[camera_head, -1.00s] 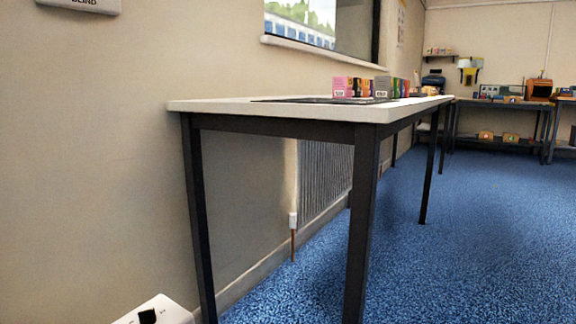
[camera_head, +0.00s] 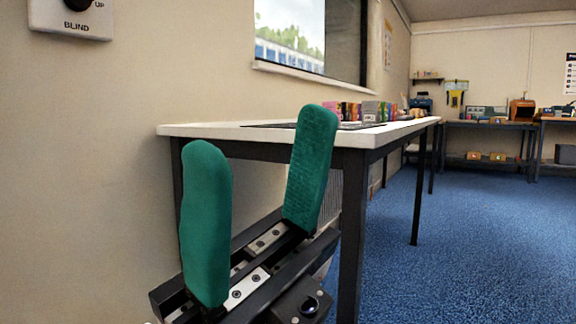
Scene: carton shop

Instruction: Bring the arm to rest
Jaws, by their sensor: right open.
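My right gripper (camera_head: 258,160) stands large in the lower middle of the head view. Its two green fingers point upward and are wide apart, with nothing between them. It is in front of the near end of the white-topped table (camera_head: 215,131) and covers part of the table's near edge and legs. I cannot tell whether it touches the table. My left gripper is not in view.
Small coloured cartons (camera_head: 371,110) stand on the table by a dark mat. A blind switch (camera_head: 72,18) is on the left wall. Benches (camera_head: 483,124) with equipment line the far wall. Blue floor (camera_head: 470,240) at right is clear.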

